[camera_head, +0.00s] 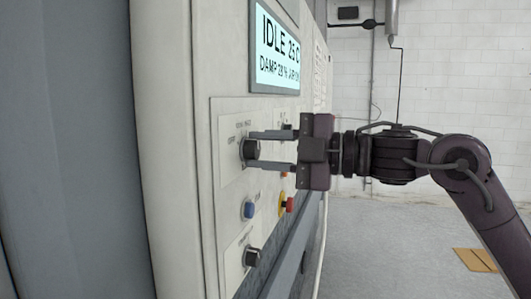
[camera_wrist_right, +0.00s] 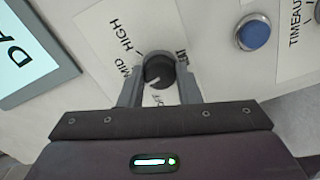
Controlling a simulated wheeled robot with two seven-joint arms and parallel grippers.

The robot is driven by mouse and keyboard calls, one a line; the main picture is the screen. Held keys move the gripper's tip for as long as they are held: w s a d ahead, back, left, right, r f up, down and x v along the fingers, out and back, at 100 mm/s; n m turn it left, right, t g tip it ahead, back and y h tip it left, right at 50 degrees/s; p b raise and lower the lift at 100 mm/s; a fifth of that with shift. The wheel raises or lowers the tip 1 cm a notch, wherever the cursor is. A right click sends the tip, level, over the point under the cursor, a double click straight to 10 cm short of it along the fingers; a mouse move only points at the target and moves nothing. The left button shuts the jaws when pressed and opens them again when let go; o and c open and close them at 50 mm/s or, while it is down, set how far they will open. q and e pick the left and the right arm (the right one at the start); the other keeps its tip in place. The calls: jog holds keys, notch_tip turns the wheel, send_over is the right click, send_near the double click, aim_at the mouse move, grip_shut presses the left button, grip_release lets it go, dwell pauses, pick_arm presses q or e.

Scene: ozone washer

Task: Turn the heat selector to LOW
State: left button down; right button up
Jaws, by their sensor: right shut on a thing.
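The heat selector is a round black knob (camera_head: 249,149) on the upper part of the pale control panel. In the right wrist view the knob (camera_wrist_right: 158,71) has a white pointer mark toward its lower left. HIGH and MID labels (camera_wrist_right: 124,55) show to its left; lettering at its right and below is partly covered by the fingers, so I cannot read it surely. My right gripper (camera_head: 252,150) is shut on the knob, one finger above and one below it; its fingers (camera_wrist_right: 159,85) flank the knob in the wrist view. My left gripper is not in view.
Below the knob are a blue button (camera_head: 249,210), a red and yellow emergency button (camera_head: 287,204) and another black knob (camera_head: 251,257). A display (camera_head: 277,50) reading IDLE sits above. The floor (camera_head: 400,250) to the right is mostly clear.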

jog(key=shift+n, duration=0.9)
jog(key=o, duration=1)
jog(key=shift+d, duration=0.1)
jog(key=b+v, duration=0.3)
jog(key=v, duration=0.4)
jog(key=shift+s+d, duration=0.15)
jog(key=shift+d, duration=0.2)
